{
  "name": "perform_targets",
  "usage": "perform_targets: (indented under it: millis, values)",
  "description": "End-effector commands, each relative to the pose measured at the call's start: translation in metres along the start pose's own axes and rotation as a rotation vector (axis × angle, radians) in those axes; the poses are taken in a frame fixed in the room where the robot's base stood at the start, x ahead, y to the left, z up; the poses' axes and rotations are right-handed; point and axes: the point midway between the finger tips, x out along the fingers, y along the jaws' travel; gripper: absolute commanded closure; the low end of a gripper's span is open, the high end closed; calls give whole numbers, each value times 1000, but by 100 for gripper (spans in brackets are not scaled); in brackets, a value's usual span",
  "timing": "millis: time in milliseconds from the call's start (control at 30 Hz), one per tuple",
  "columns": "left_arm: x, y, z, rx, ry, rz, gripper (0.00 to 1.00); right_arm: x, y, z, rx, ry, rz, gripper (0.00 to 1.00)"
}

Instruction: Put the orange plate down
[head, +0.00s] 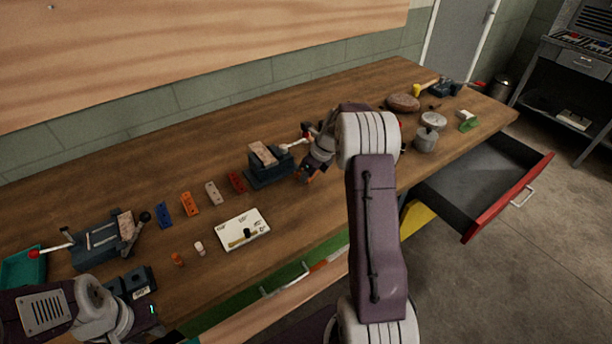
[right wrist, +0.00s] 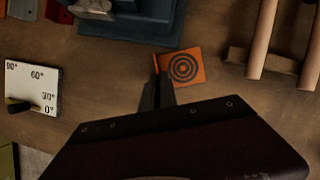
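The orange plate (right wrist: 186,66) shows in the right wrist view as a small square with dark concentric rings. My right gripper (right wrist: 157,70) has its fingers close together at the plate's left edge, with a thin orange strip between them; it appears shut on the plate. In the head view my right gripper (head: 307,172) is low over the bench, just right of a blue vise, with a bit of orange beside it. I cannot tell whether the plate touches the bench. My left arm (head: 110,312) is at the lower left; its fingers cannot be made out.
The blue vise (head: 270,172) stands left of my right gripper. A white angle board (head: 243,229) and coloured strips (head: 190,202) lie further left. Another blue fixture (head: 105,240) stands at far left. Pots (head: 426,140) stand to the right. A red-fronted drawer (head: 505,200) is open.

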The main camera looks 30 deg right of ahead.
Motion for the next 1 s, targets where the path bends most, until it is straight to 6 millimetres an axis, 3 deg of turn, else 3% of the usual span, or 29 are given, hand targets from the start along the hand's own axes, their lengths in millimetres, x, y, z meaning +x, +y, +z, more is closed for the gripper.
perform_targets:
  millis: [633,900,1000]
  values:
    - [-1,0,0,0,0,0,72,-3,0,1,0,0,0,100]
    - [-9,0,-1,0,0,0,72,-42,-1,18,0,-2,-3,100]
    - [-8,0,-1,0,0,0,72,-60,-11,1,5,-1,-3,100]
